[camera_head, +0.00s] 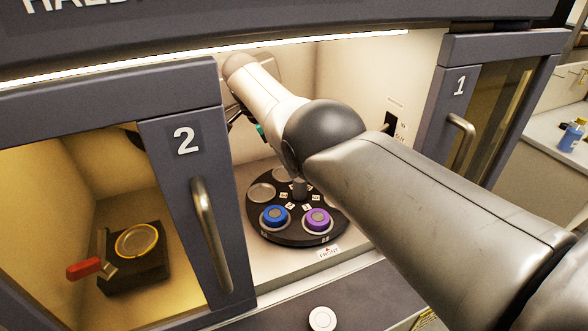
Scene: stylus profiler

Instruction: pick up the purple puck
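The purple puck (318,218) sits in a front slot of the round black carousel (293,237), inside the open middle bay. A blue puck (275,215) sits in the slot just left of it. My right arm reaches in from the right, above and behind the carousel. Its gripper (236,117) is at the back left of the bay, mostly hidden behind the arm and door 2, away from the purple puck. A small teal patch (260,132) shows beside it; I cannot tell whether it is held. My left gripper is not in view.
Door 2 (183,185) with its bar handle stands left of the bay, and door 1 (460,105) stands right. Behind door 2's glass is a black block (135,277) with a red-handled lever (84,268). A white disc (322,318) is at the front.

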